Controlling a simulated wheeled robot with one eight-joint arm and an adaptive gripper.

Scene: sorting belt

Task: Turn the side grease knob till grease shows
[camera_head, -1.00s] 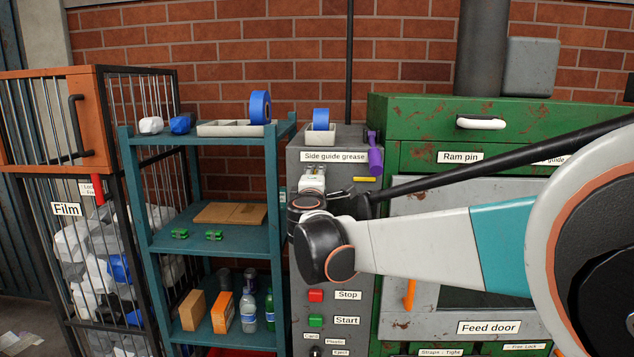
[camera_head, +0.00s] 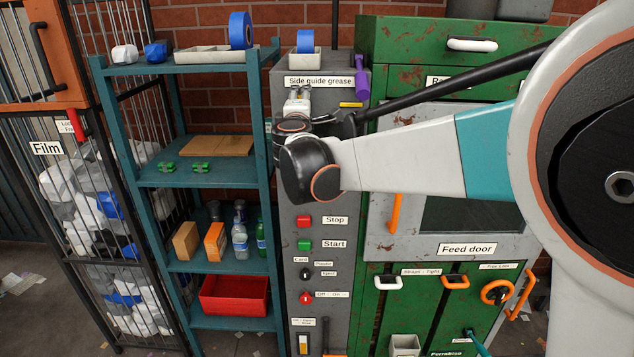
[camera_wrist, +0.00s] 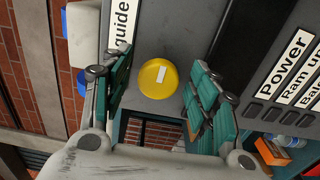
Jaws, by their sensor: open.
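A round yellow knob (camera_wrist: 158,78) with a short white mark shows in the wrist view, beside a white label (camera_wrist: 122,25) reading "guide". My gripper (camera_wrist: 160,66) is open, its green-padded fingers standing on either side of the knob with gaps between. I cannot tell how far the fingertips are from it in depth. In the head view the "Side guide grease" label (camera_head: 325,82) is on the upper front of a grey cabinet (camera_head: 335,270). I see no grease.
A teal shelf rack (camera_head: 152,179) with boxes and bottles stands close left of the grey cabinet. A green machine (camera_head: 400,40) with a feed door stands right. A purple handle (camera_head: 362,78) sticks up near the label. A blue tape roll (camera_head: 306,41) sits on top.

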